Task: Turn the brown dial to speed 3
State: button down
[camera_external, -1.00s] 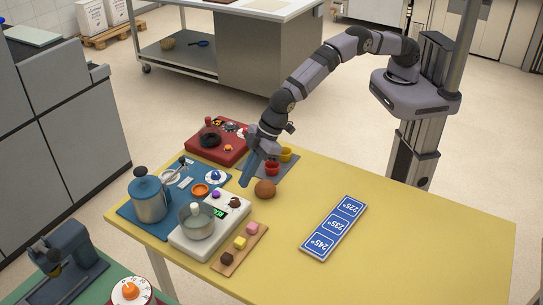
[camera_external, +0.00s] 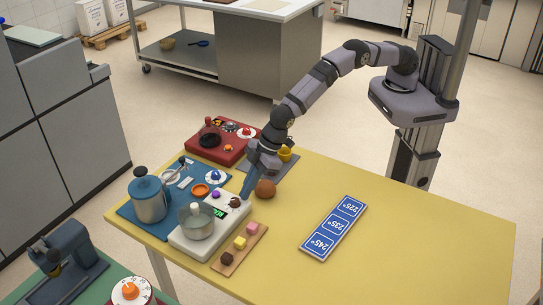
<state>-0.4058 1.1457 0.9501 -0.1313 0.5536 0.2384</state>
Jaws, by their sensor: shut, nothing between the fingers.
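The brown dial (camera_external: 235,202) sits on the right back corner of the white mixer base (camera_external: 183,241), next to a small green display (camera_external: 219,212) and a purple knob (camera_external: 216,194). My gripper (camera_external: 245,196) points down at the dial, with its blue fingers shut and empty. The fingertips are at or just beside the dial's right edge; I cannot tell whether they touch it. The dial's speed marks are too small to read.
A brown ball (camera_external: 265,188) lies close to the right of my fingers. A steel bowl (camera_external: 196,224) stands on the white base. A wooden board (camera_external: 228,262) with colored cubes is in front. The yellow table (camera_external: 420,235) is mostly clear at right.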

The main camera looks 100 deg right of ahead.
jog(key=shift+w, duration=0.2)
jog(key=shift+a+r+b, duration=0.15)
jog(key=shift+a+b, duration=0.05)
jog(key=shift+b, duration=0.75)
dwell(0.5)
jog(key=shift+s+d, duration=0.15)
jog(key=shift+s, duration=0.2)
jog(key=shift+r, duration=0.1)
jog(key=shift+r+p, duration=1.7)
jog(key=shift+r, duration=1.1)
